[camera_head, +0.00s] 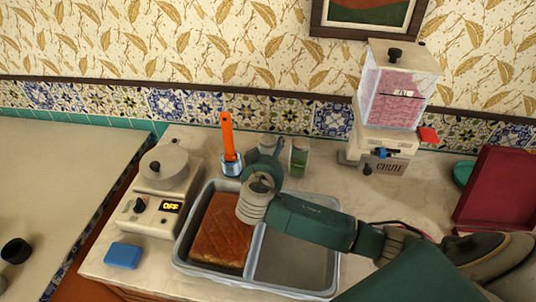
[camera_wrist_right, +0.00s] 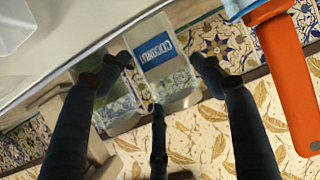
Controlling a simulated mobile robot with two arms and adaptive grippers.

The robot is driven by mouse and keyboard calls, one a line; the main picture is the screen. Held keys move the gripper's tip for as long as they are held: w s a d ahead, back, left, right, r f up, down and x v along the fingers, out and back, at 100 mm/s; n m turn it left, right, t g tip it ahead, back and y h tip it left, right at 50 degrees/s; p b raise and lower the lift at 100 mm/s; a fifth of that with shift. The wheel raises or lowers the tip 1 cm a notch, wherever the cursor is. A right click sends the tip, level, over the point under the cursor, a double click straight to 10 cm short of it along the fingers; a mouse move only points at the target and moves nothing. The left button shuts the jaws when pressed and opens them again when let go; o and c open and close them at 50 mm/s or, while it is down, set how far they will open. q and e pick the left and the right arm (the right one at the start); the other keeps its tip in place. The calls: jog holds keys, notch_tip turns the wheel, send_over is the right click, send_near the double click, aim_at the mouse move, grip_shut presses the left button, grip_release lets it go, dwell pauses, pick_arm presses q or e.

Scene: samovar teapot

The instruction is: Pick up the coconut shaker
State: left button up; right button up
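The coconut shaker (camera_wrist_right: 165,68) is a clear container with a blue label reading COCONUT, upside down in the right wrist view. My right gripper (camera_wrist_right: 162,76) is open, with fingers on either side of the shaker and a third finger below it in the picture. I cannot tell whether any finger touches it. In the head view my right gripper (camera_head: 266,148) is at the back of the counter, beyond the twin-basin tray, and largely hides the shaker. My left gripper is not in view.
A greenish shaker (camera_head: 299,157) stands close to the right of the gripper. An orange-handled tool in a blue jar (camera_head: 231,165) stands to its left. The tray (camera_head: 183,256) holds a brown slab (camera_head: 222,230). A pink-filled machine (camera_head: 397,92) stands at the back right.

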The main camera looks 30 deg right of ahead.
jog(key=c, duration=0.8)
